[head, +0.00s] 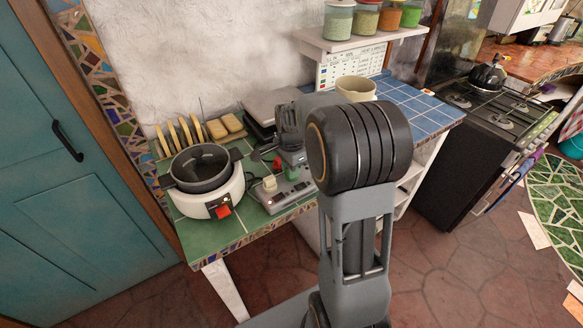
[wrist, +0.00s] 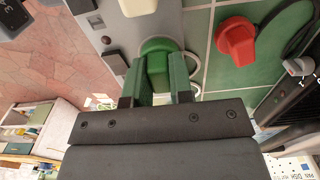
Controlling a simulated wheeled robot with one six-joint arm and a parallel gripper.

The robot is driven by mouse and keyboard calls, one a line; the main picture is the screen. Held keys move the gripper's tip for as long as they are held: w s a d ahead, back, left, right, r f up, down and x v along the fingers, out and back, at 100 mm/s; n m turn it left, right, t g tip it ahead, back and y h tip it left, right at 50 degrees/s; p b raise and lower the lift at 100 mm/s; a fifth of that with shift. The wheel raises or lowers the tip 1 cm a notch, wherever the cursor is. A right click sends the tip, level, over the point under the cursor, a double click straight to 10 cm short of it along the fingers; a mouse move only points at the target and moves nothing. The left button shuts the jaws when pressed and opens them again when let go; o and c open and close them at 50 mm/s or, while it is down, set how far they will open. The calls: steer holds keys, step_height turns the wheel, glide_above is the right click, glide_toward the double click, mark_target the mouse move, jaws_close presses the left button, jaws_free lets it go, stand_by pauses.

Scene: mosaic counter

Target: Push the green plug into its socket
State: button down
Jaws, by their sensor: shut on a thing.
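The green plug (wrist: 156,66) is between the two fingers of my gripper (wrist: 155,80), which is shut on it. In the head view the green plug (head: 293,175) shows just below my gripper (head: 291,164), over the far part of the grey power strip (head: 281,199). In the wrist view the power strip (wrist: 122,55) lies beyond and to the left of the plug. The plug's front end overlaps the strip's edge there. Its socket is hidden, and I cannot tell whether the plug touches the strip or has entered it.
A white plug (head: 270,183) stands on the strip. A red plug (wrist: 236,40) with a dark cable lies on the green tiles. A white cooker with a dark pot (head: 202,198) stands left. A bread rack and a cream pot (head: 355,88) are behind.

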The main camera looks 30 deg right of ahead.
steer(key=c, duration=0.9)
jaws_free()
steer(key=shift+r, duration=0.15)
